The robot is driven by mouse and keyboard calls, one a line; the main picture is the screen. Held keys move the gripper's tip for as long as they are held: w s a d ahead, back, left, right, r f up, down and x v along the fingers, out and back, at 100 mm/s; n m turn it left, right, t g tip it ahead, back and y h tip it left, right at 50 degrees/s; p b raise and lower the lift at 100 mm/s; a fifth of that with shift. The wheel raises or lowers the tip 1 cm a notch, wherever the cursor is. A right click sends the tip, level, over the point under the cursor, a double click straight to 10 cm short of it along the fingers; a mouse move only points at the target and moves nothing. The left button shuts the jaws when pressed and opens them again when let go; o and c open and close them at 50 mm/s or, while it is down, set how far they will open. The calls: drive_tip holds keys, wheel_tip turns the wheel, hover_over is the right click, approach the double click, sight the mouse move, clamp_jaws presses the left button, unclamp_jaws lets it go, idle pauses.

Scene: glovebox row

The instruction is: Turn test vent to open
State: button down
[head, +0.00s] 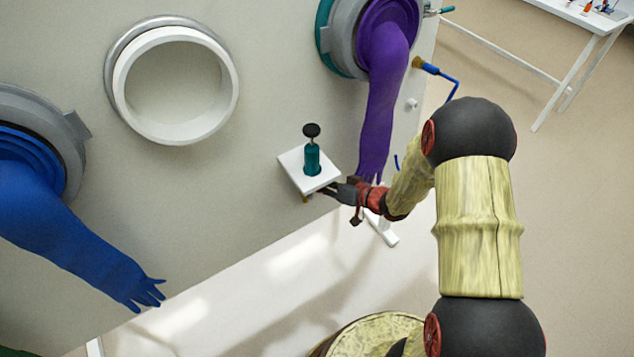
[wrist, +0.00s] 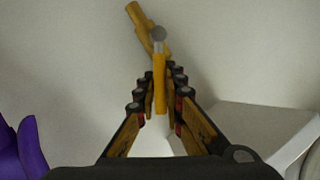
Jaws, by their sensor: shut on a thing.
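The test vent appears to be a small valve with a brass-coloured body (wrist: 139,22), a grey round pivot and a straight yellow lever (wrist: 160,88) in the wrist view. The lever points from the pivot back between the fingers of my gripper (wrist: 160,72). The gripper is closed around the lever, one finger on each side. In the head view my gripper (head: 328,190) is at the front edge of a small white shelf on the panel. Only a brass bit of the valve (head: 306,198) shows below the shelf; its lever is hidden there.
A teal bottle with a black knob (head: 312,158) stands on the white shelf (head: 291,163), close to my gripper. A purple glove (head: 382,110) hangs just right of it. A blue glove (head: 75,240) and an open white port (head: 121,82) are farther left.

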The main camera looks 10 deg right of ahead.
drive_tip(key=shift+f, duration=0.15)
drive_tip(key=c, duration=1.9)
unclamp_jaws()
drive_tip(key=v, duration=1.2)
